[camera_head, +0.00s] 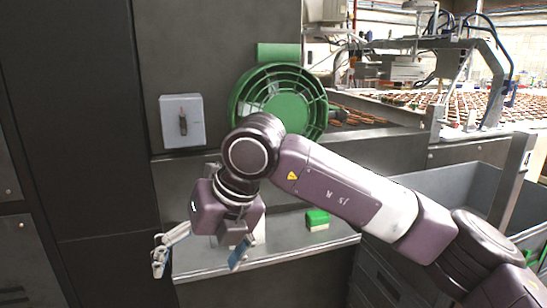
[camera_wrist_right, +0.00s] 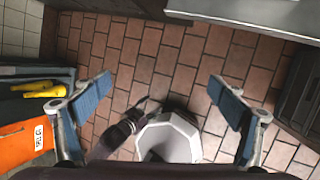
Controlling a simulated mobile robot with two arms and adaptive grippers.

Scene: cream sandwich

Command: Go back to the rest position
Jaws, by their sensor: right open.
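My right gripper (camera_head: 200,258) hangs at the end of the purple arm that comes in from the lower right in the head view. Its fingers point down and are spread wide apart, with nothing between them. It is in front of the grey metal shelf (camera_head: 205,266). In the right wrist view, the two blue-padded fingers of the right gripper (camera_wrist_right: 159,86) are far apart, with brick-red floor tiles (camera_wrist_right: 155,65) visible between them. My left gripper is in neither view.
A small green-and-white block (camera_head: 317,220) lies on the shelf. A round green guard (camera_head: 312,100) and a grey switch box (camera_head: 183,108) are behind the arm. A grey bin (camera_head: 470,180) is at right. The wrist view shows an orange item (camera_wrist_right: 25,143) at left.

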